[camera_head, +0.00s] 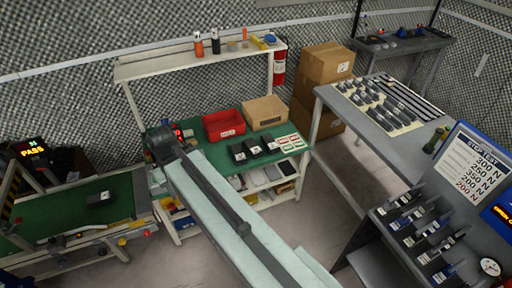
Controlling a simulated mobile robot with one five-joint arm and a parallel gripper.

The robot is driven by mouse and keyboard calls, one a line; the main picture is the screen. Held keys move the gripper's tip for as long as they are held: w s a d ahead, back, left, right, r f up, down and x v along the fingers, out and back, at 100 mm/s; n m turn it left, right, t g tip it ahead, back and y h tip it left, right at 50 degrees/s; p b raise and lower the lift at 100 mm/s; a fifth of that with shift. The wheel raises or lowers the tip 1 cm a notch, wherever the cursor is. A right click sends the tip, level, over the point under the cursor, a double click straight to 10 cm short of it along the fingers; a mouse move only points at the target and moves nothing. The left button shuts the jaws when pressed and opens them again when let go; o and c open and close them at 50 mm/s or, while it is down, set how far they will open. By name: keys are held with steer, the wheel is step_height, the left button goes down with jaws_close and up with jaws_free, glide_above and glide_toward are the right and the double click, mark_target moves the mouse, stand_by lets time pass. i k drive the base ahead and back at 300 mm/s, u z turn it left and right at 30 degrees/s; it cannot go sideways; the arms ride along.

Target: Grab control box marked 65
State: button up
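Another dark box (100,199) with a light label lies on the green conveyor belt at the left. The labels are too small to read, so I cannot tell which box is marked 65. My arm reaches from the lower right up to the bench's left part and ends in a dark joint. No gripper fingers show.
A red bin (224,125) and a cardboard box (265,112) stand behind the dark boxes. White cards (289,142) lie right of them. A grey table (400,138) with several parts stands at the right, above a rack of labelled pieces (420,235). Grey floor shows between.

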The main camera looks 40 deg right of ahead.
mark_target(251, 145)
steer(key=i, duration=0.9)
steer(key=u, duration=0.05)
